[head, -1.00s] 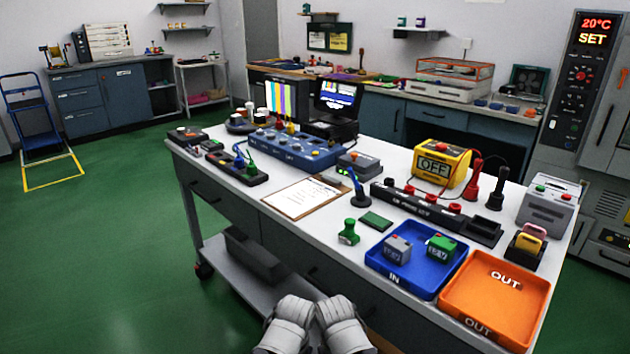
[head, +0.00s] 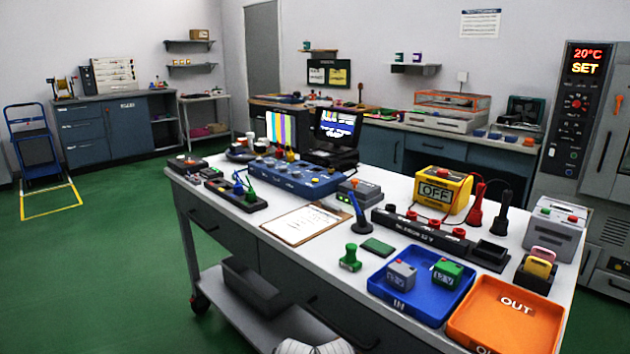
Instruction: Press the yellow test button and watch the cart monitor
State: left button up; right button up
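Two screens stand at the back of the workbench: a colour-bar screen (head: 280,127) and a black monitor (head: 336,126) with a lit blue and white display. I cannot tell from the picture which is the cart monitor. A long blue panel (head: 290,176) with several small knobs or buttons lies in front of them. A small yellow item (head: 291,155) shows behind the panel; whether it is the test button is too small to tell. Only pale grey parts of my arms show at the bottom edge; neither gripper's fingers are visible.
The white workbench (head: 223,224) holds a clipboard (head: 300,224), a yellow meter (head: 442,190) reading OFF, a blue IN tray (head: 385,300) with two blocks and an orange OUT tray (head: 530,335). An oven panel (head: 580,110) reads 20°C SET.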

grip_shut()
dwell(1.4)
